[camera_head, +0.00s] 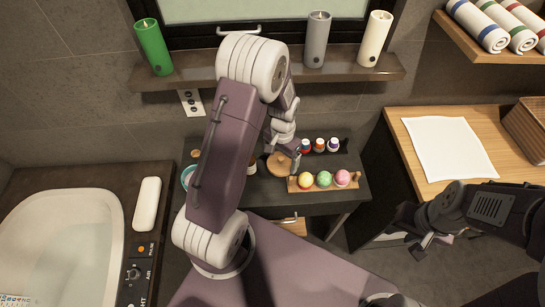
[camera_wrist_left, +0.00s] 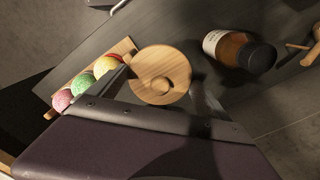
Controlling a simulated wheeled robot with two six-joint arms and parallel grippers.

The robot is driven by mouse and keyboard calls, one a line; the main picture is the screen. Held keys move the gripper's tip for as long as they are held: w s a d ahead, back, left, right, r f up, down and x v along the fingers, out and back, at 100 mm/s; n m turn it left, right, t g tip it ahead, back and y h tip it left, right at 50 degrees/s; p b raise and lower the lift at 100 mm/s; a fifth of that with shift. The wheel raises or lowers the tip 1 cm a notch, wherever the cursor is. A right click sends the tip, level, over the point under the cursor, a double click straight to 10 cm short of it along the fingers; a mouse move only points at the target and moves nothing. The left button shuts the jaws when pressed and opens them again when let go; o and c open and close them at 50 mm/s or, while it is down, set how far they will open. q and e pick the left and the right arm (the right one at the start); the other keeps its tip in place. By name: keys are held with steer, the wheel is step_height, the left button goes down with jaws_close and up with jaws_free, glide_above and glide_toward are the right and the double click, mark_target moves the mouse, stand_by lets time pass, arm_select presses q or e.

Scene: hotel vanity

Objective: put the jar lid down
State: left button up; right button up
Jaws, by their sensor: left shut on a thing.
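The jar lid (camera_wrist_left: 152,66) is a round, light wooden disc with a small knob, at the centre of the left wrist view. In the head view the jar lid (camera_head: 277,167) shows beside my left gripper (camera_head: 287,156), over the dark vanity top. My left gripper (camera_wrist_left: 163,88) is shut on the jar lid, with a finger on either side. What lies under the lid is hidden, and I cannot tell whether it touches the top. My right gripper (camera_head: 424,241) is far to the right, away from the lid; its jaw opening is unclear.
A wooden tray (camera_head: 293,187) with yellow, green and pink balls is close in front of the lid. Several small bottles (camera_head: 319,145) stand behind it. An amber jar with a dark cap (camera_wrist_left: 236,50) is on the lid's other side. Candles stand on the shelf (camera_head: 345,65) above.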

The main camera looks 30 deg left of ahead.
mark_target(271, 160)
arm_select(q)
steer(key=s+d+r, duration=0.2)
steer(key=d+r, duration=0.2)
steer(key=d, duration=0.3)
steer(key=a+n, duration=0.1)
steer(key=a+r, duration=0.1)
steer(key=a, duration=0.1)
steer(key=s+a+r+n, duration=0.1)
steer(key=a, duration=0.1)
steer(key=shift+n, duration=0.3)
steer(key=shift+r, duration=0.3)
steer(key=w+d+f+m+b, duration=0.2)
steer(key=w+d+m+b, duration=0.1)
steer(key=w+d+b, duration=0.2)
steer(key=a+f, duration=0.2)
steer(key=a, duration=0.2)
steer(key=a+f, duration=0.2)
steer(key=a, duration=0.1)
steer(key=a+f, duration=0.2)
steer(key=a, duration=0.2)
steer(key=shift+s+a+f, duration=0.3)
steer(key=shift+a+f, duration=0.05)
step_height(271, 160, down, 4)
steer(key=shift+d+r+b, duration=0.1)
steer(key=shift+r+b, duration=0.1)
steer(key=shift+b, duration=0.25)
steer(key=shift+f, duration=0.25)
